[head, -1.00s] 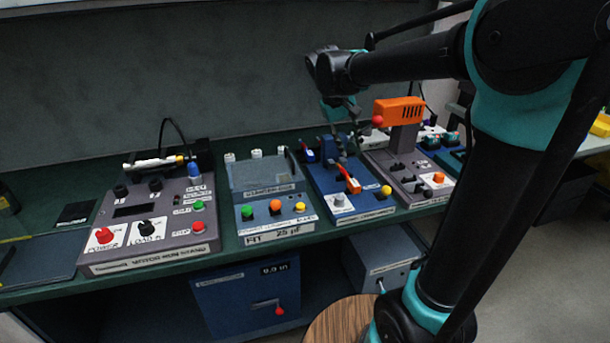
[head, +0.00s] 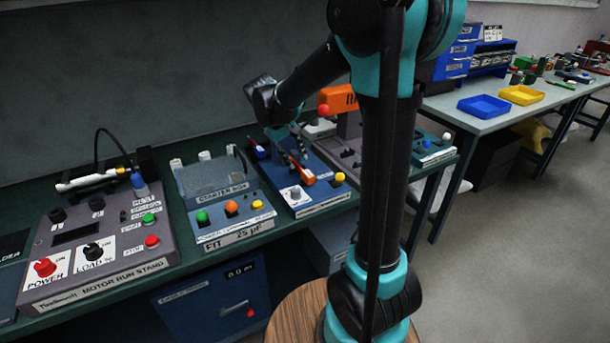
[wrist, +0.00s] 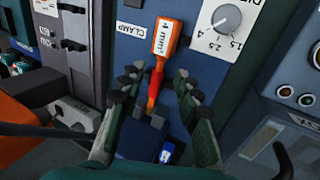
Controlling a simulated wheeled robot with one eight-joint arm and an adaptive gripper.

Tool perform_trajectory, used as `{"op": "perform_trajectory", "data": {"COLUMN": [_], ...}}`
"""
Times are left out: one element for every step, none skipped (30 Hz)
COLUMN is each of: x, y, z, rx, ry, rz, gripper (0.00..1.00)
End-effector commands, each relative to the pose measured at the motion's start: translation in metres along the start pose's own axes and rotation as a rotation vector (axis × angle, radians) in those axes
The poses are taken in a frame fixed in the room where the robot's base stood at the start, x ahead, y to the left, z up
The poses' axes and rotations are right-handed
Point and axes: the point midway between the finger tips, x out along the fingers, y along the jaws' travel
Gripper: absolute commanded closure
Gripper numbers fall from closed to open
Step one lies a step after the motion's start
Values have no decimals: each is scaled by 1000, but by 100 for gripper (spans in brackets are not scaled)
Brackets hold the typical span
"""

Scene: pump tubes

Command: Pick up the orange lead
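The orange lead (head: 303,172) lies on the blue crimp unit (head: 322,202) on the bench. In the wrist view the lead (wrist: 166,40) shows a white "4 mm²" label and a narrower red-orange end running down between my fingers. My gripper (wrist: 158,78) is open, with one finger on each side of the lead and a visible gap to each. In the head view my gripper (head: 300,142) is just above and behind the lead. A blue lead (wrist: 167,152) sits lower between the fingers in the wrist view, partly cut by my gripper.
The starter box (head: 225,195) and motor run stand (head: 100,240) stand to the left on the bench. An orange-topped unit (head: 338,98) stands close behind at right. A dial (wrist: 226,18) is beside the lead. Yellow and blue trays (head: 483,106) lie on another table.

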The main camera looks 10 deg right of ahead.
Motion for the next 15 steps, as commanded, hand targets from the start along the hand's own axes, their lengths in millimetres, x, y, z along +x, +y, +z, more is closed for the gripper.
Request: {"op": "perform_trajectory", "data": {"x": [2, 4, 8, 11, 15, 21, 26, 30, 36, 40, 43, 47, 49, 51, 52], "y": [0, 0, 0, -1, -1, -1, -2, -2, -2, -2, -2, -2, -2, -2, -2], "z": [0, -1, -2, -3, -4, -6, -7, -8, -9, -8, -8, -8, -8, -8, -8], "rx": [0, 0, 0, 0, 0, 0, 0, 1, 1, 1, 1, 1, 1, 1, 0], "ry": [0, 0, 0, 0, 0, 0, 0, 0, 0, 0, -1, -1, -1, -1, -1], "rz": [0, 0, 0, 0, 0, 0, 0, 0, 0, 0, 0, 0, 0, 0, 0], "gripper": [67, 67, 67, 67, 67, 67, 67, 67, 67, 67, 67, 67, 67, 67, 67]}}
